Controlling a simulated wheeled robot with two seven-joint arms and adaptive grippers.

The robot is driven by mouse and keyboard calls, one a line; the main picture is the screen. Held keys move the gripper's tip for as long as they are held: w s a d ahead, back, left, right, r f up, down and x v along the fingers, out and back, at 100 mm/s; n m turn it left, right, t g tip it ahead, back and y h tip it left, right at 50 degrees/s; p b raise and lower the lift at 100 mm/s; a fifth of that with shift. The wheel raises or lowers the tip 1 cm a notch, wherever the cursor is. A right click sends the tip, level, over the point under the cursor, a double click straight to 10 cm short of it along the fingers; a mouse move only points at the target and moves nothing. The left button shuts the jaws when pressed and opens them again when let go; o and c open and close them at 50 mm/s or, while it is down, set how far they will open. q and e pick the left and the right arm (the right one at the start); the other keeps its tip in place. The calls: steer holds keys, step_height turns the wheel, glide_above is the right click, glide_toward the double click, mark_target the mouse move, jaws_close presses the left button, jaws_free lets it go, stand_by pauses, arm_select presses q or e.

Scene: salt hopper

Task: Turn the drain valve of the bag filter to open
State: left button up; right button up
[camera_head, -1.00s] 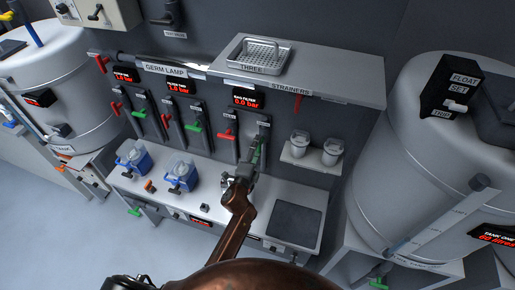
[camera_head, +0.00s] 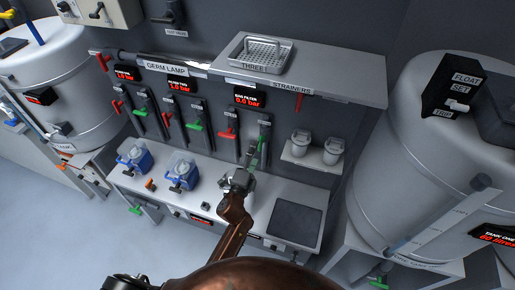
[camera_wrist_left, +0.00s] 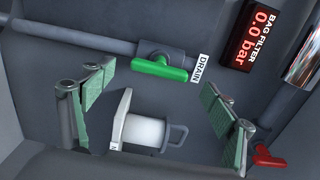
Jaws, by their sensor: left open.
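In the head view the handle (camera_head: 257,156) is on the panel under the bag filter display (camera_head: 249,97). My right gripper is not seen.
A pale cylindrical vessel with a grey handle (camera_wrist_left: 146,131) shows between my fingers in the wrist view. A red lever (camera_head: 228,134) is left of the drain handle. Two strainer cups (camera_head: 316,148) stand on a shelf to the right.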

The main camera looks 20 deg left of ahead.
arm_select(q)
steer(key=s, duration=0.7)
steer(key=shift+s, duration=0.35)
steer(key=shift+a, duration=0.2)
